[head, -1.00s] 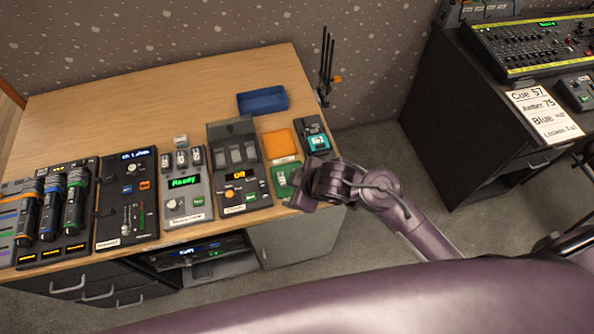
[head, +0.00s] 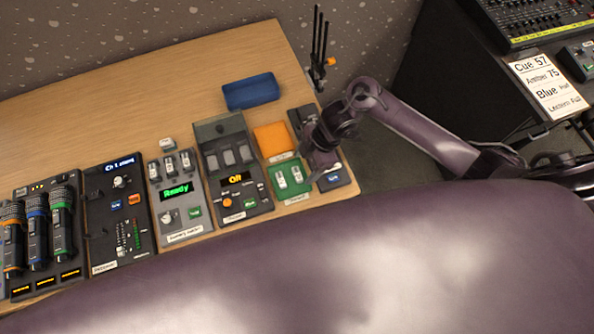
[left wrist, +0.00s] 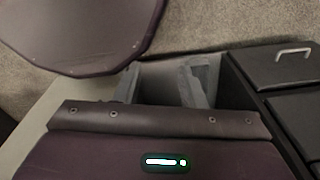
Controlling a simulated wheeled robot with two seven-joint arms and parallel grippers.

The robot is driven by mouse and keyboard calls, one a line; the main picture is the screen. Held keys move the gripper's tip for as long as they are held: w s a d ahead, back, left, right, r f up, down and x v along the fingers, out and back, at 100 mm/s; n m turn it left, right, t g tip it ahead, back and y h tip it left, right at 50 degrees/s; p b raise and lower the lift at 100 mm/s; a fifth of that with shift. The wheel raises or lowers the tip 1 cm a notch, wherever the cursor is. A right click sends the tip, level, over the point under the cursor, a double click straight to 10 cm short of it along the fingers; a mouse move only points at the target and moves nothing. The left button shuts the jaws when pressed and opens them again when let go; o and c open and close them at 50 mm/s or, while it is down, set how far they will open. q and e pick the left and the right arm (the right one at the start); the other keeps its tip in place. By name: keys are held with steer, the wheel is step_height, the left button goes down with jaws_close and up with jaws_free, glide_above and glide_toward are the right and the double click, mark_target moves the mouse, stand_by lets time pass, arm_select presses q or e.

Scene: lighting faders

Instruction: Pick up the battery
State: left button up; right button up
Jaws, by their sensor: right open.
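Small pale batteries with dark markings are in the head view. Two (head: 289,177) stand in the green tray at the table's right front. Several more (head: 170,163) sit at the top of the grey unit reading "Ready", and a small pale block (head: 167,143) lies behind that unit. I cannot tell which battery is meant. My right gripper (head: 322,166) is open, just right of the green tray (head: 292,195), over a dark device (head: 335,180) that it partly hides. My left gripper (left wrist: 160,90) shows only in the left wrist view, its grey fingers apart with no object visible between them.
An orange pad (head: 273,139) and a blue bin (head: 250,91) lie behind the tray. A black unit (head: 257,201) with a display stands left of it. The back of the wooden table (head: 130,90) is clear.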

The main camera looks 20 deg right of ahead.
mark_target(297, 173)
steer(key=x, duration=0.2)
steer(key=shift+w+a+f+p, duration=0.15)
steer(key=shift+f+p, duration=0.1)
steer(key=shift+p, duration=0.15)
steer(key=shift+x, duration=1.15)
steer(key=shift+w, duration=0.1)
steer(key=c, duration=1.1)
arm_select(q)
steer(key=shift+w+r, duration=0.45)
steer(key=shift+r, duration=0.05)
arm_select(e)
steer(key=shift+o, duration=0.2)
arm_select(q)
steer(key=shift+w, duration=0.1)
